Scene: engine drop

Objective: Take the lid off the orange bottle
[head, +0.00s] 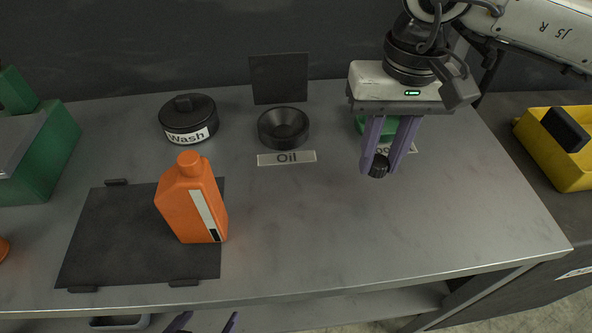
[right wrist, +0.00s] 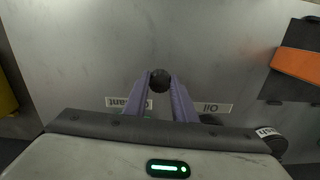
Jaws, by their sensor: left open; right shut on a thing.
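The orange bottle (head: 190,205) stands upright on the dark mat at the left of the table. Its neck (head: 189,162) is bare orange, with no black lid on it. My right gripper (head: 380,168) is shut on a small black round lid (head: 379,166), held between its purple fingertips to the right of the bottle and well apart from it. The lid (right wrist: 160,80) also shows in the right wrist view, between the fingertips (right wrist: 161,82). My left gripper (head: 202,322) is open at the bottom edge, in front of the table; only its fingertips show.
A dark mat (head: 90,240) lies under the bottle. Behind are a black "Wash" container (head: 186,115), a black funnel-like ring (head: 284,126) with an "Oil" label (head: 287,158), and a partly hidden green thing. A yellow bin (head: 560,155) stands right. The table's front right is clear.

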